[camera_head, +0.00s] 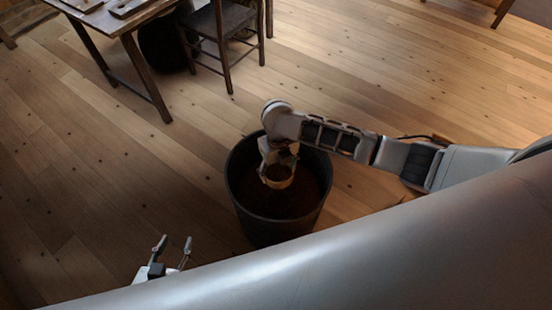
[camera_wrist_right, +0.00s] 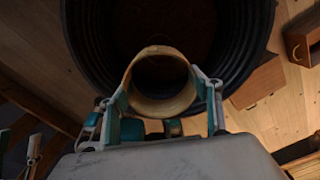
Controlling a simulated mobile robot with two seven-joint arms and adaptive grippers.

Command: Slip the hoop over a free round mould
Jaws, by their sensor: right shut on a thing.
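A tan wooden hoop (camera_head: 279,180) hangs from my right gripper (camera_head: 277,160), which is shut on it. In the right wrist view the hoop (camera_wrist_right: 163,103) sits between the two fingers, its opening facing the camera and dark inside. In the head view it appears over the mouth of a large dark round bin; its exact height there I cannot tell. My left gripper (camera_head: 172,252) is empty at the lower left, its two fingers apart. I can make out no round mould in either view.
The dark bin (camera_head: 238,187) stands on the plank floor. A wooden table (camera_head: 116,20) and a chair (camera_head: 222,30) stand at the upper left. Brown wooden boxes (camera_wrist_right: 258,84) lie beside the bin in the wrist view. The floor left of the bin is clear.

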